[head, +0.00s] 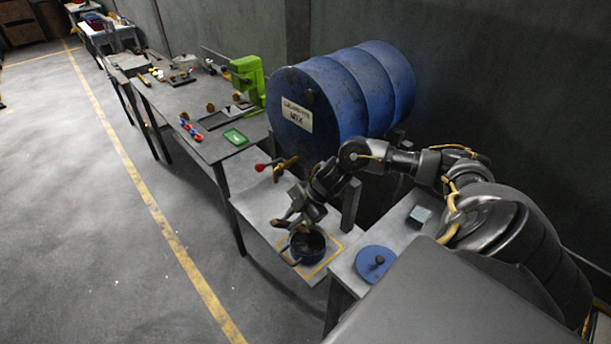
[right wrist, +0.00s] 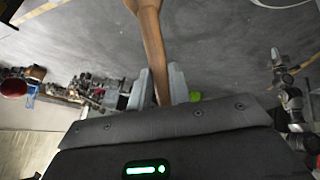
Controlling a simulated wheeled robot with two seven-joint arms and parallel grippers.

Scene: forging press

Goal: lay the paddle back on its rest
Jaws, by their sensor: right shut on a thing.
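In the right wrist view, my right gripper (right wrist: 158,88) is shut on the brown wooden paddle (right wrist: 151,40). The shaft stands out from between the pale fingers and widens towards the top edge, where it is cut off. In the head view, the paddle is small and partly merges with the gripper. I cannot make out for sure which thing is its rest. A dark jointed arm, probably my left, shows at the right of the wrist view.
The pot stands within a yellow-orange outline on the bench. A round blue lid (head: 376,262) lies on the nearer table. A large blue drum (head: 345,92) is behind the arm. A red-knobbed lever (head: 261,167) and a green tray (head: 235,137) are further back. The floor at left is clear.

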